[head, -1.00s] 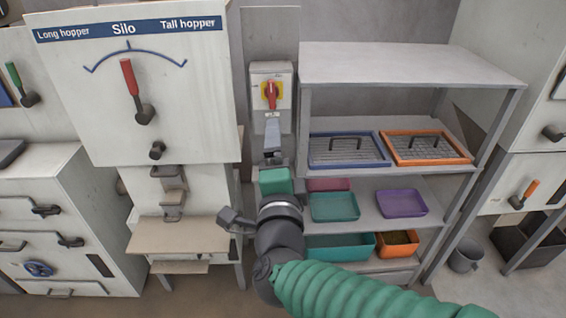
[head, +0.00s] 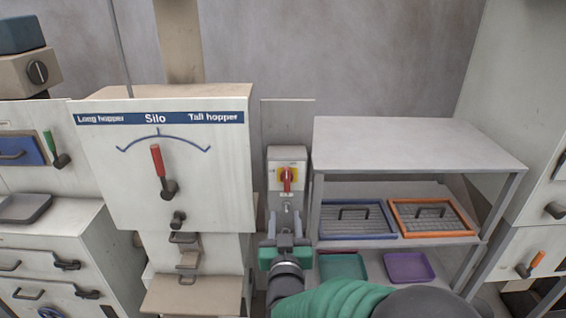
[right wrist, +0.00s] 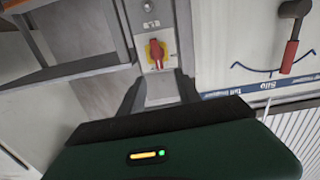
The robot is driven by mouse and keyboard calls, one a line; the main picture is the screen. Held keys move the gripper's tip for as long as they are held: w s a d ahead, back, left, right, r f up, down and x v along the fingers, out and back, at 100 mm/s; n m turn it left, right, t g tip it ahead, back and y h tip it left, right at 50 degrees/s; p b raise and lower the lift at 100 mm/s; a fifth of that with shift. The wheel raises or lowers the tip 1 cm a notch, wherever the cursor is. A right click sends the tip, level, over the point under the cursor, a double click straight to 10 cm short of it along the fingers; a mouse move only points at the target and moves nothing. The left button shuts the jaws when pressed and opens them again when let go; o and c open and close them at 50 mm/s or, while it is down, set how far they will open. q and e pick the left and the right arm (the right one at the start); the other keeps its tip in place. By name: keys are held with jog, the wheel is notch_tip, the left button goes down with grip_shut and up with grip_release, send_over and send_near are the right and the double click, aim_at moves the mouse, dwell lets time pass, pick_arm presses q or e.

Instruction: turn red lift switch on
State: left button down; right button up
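The red lift switch (head: 287,178) is a red rotary knob on a yellow plate, on a grey-white box (head: 288,154) between the silo panel and the shelf. Its handle looks upright in the head view. It also shows in the right wrist view (right wrist: 156,52), ahead of the fingers. My right gripper (head: 286,226) is below the switch in the head view, apart from it. Its two fingers (right wrist: 160,83) are spread with nothing between them. My left gripper is not in view.
The silo panel (head: 215,170) with a red-handled lever (head: 158,162) stands left of the switch. A grey metal shelf (head: 410,145) stands close on the right, with a blue-rimmed tray (head: 357,236) and an orange-rimmed tray (head: 432,234).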

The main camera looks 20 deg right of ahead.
jog(key=p, duration=0.1)
send_near(287, 180)
jog(key=p+x, duration=0.3)
jog(key=x, duration=0.5)
jog(key=shift+w, duration=0.6)
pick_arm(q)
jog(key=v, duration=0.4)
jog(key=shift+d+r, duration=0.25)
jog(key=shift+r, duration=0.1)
pick_arm(e)
jog(key=shift+d, duration=0.2)
